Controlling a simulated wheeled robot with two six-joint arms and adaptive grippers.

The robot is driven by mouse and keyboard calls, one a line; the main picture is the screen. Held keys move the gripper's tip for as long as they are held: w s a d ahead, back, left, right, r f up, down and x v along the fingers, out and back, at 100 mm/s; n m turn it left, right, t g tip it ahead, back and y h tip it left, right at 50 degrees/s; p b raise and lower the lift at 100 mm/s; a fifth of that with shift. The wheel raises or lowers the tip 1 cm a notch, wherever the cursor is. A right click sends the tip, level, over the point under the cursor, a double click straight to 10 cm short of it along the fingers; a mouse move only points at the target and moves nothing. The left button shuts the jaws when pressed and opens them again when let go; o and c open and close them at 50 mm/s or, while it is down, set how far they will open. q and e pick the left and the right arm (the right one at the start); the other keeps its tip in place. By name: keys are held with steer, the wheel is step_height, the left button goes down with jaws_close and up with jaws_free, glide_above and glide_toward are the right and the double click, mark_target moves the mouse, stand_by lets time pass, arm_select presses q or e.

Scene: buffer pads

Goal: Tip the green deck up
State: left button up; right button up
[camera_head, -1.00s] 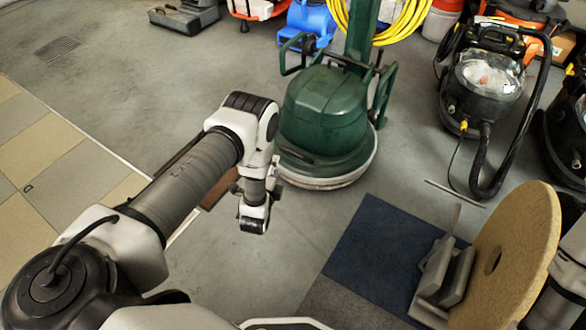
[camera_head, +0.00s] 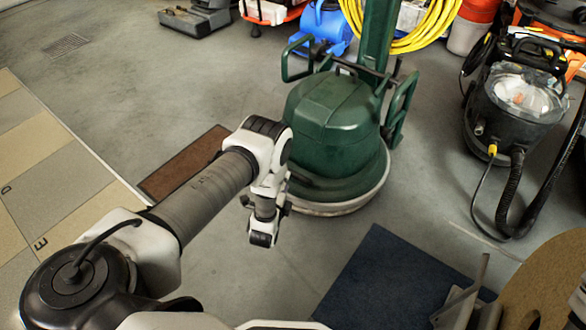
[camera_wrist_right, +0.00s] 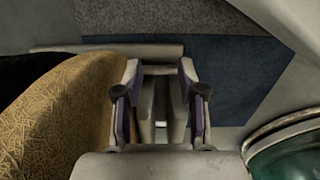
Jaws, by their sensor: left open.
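The green deck (camera_head: 334,125) is the rounded green body of an upright floor machine, resting level on the floor with a pale skirt ring (camera_head: 345,204) around its base. A green handle post (camera_head: 379,38) rises behind it. My left gripper (camera_head: 262,239) is open and empty, pointing down in front of the deck's lower left edge; I see no contact. In the right wrist view my right gripper (camera_wrist_right: 158,80) has its two fingers apart. A tan round pad (camera_wrist_right: 62,115) stands left of those fingers, and grey plates show beyond the gap. The same pad (camera_head: 548,275) is cut off at the head view's lower right.
A dark blue mat (camera_head: 390,280) lies on the floor at front right. A brown mat (camera_head: 186,163) lies behind my left arm. A black vacuum with a hose (camera_head: 515,105) stands at right, and a yellow coiled hose (camera_head: 430,25) hangs behind the deck.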

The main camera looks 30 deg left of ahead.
arm_select(q)
steer(key=b+x, duration=0.3)
steer(key=x, duration=0.3)
steer(key=shift+f, duration=0.2)
steer(key=shift+w+a, duration=0.1)
steer(key=shift+r, duration=0.15)
jaws_close()
